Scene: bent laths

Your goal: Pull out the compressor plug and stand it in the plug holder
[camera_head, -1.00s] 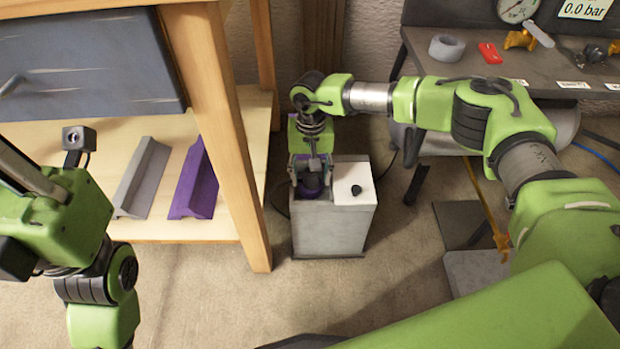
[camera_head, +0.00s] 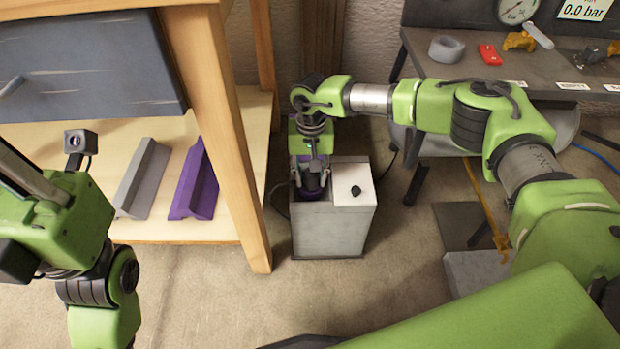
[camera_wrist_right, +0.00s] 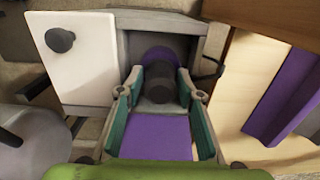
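A dark upright cylinder (camera_wrist_right: 160,86) with a purple part at its far end sits in the open side of a grey box (camera_head: 328,232). I cannot tell whether it is the compressor plug. My right gripper (camera_head: 312,185) reaches down into this opening with one finger on each side of the cylinder. In the right wrist view its fingers (camera_wrist_right: 161,78) are partly open, close beside the cylinder; a small gap seems to show, and contact at the tips is unclear. I cannot make out a plug holder. My left arm is at the left, with its gripper out of view.
A wooden shelf (camera_head: 190,229) stands at left, bearing grey (camera_head: 142,180) and purple (camera_head: 195,182) profiles. A metal bench (camera_head: 440,75) stands at right. Floor in front is clear.

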